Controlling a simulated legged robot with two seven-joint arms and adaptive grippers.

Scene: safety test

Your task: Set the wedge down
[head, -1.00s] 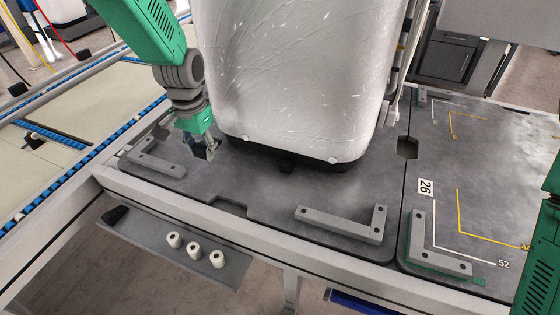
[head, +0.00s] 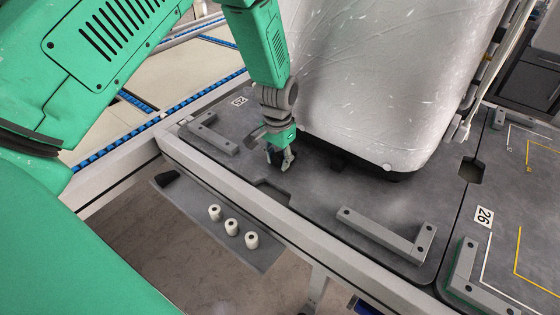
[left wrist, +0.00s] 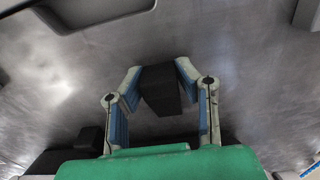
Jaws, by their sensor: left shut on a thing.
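The black wedge (left wrist: 162,90) is between the two fingers of my left gripper (left wrist: 160,82), which is shut on it. In the head view my left gripper (head: 280,160) points down, low over the grey platform (head: 310,195), in front of the large white wrapped load. The wedge is mostly hidden by the fingers there. I cannot tell whether it touches the platform. My right gripper is not in view.
The white load (head: 385,80) stands on a dark base just behind the gripper. Grey L-shaped brackets stand on the left (head: 210,135) and the right (head: 385,235). A lower shelf (head: 245,250) holds white rollers and a dark block (head: 167,178).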

